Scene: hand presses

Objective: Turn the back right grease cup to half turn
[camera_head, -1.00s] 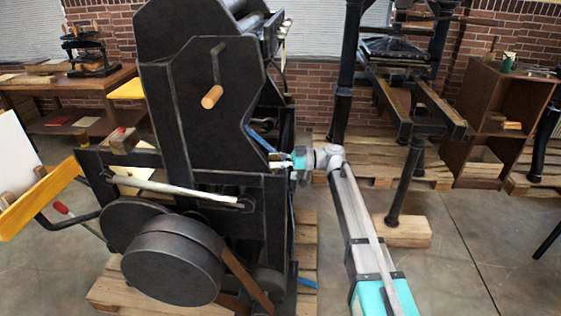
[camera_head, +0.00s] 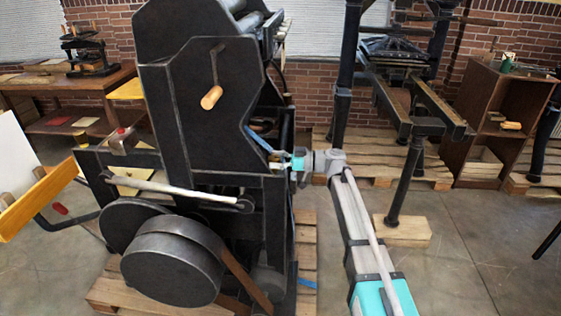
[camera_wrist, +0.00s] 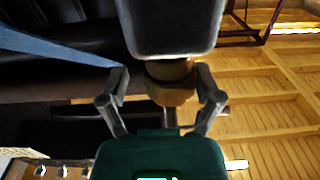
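A brass grease cup (camera_wrist: 172,88) shows in the wrist view, partly hidden behind a dark grey rounded block. My gripper (camera_wrist: 162,78) is open, with one finger on each side of the cup. A gap shows between the left finger and the cup. The right finger is close to the cup, and I cannot tell whether it touches. In the head view my gripper (camera_head: 284,164) reaches in from the right at the right side of the black press (camera_head: 205,110). The fingers and cup are too small there to tell apart.
A blue bar (camera_wrist: 60,42) slants in from the left beside the fingers. The press stands on a wooden pallet (camera_head: 306,235). A second press (camera_head: 405,125) stands behind my arm, with a wooden cabinet (camera_head: 500,120) to its right.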

